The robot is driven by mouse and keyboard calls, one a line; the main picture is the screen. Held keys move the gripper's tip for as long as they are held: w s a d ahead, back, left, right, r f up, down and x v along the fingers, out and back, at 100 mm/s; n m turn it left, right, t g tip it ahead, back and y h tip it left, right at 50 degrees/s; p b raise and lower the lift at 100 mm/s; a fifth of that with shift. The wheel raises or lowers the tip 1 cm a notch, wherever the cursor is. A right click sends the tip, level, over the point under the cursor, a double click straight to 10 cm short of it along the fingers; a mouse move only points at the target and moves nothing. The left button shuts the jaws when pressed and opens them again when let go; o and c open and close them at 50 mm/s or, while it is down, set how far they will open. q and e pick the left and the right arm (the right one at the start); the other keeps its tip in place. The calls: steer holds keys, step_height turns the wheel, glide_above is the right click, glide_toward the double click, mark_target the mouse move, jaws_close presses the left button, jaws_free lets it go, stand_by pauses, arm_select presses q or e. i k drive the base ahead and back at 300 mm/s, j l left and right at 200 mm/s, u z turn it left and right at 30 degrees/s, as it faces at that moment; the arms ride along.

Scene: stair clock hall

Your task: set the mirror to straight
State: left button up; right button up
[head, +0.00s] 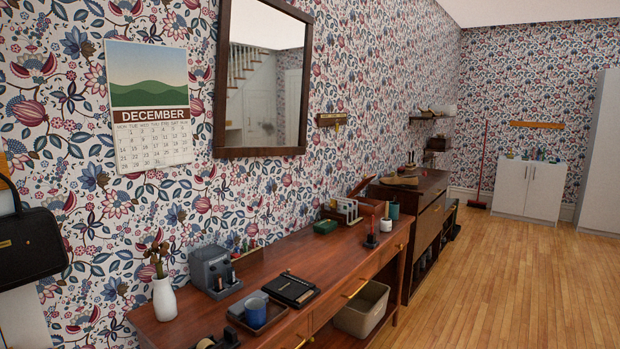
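The mirror (265,85) hangs on the patterned wall at the upper middle of the head view, in a dark wooden frame. Its top is partly cut off by the picture's upper edge. It hangs crooked: beside the calendar, its side edges lean to the right at the top, a clockwise tilt. Its glass reflects a white staircase. Nothing touches it. Neither of my grippers is in view.
A calendar (150,105) hangs left of the mirror. Below stands a wooden console table (290,243) bearing a white vase (164,298), a grey machine (214,270) and a blue cup (256,310). A black bag (30,245) hangs at left. The wooden floor (500,280) at right is clear.

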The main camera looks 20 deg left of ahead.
mark_target(264, 49)
steer(key=i+z, duration=0.15)
steer(key=i, duration=1.15)
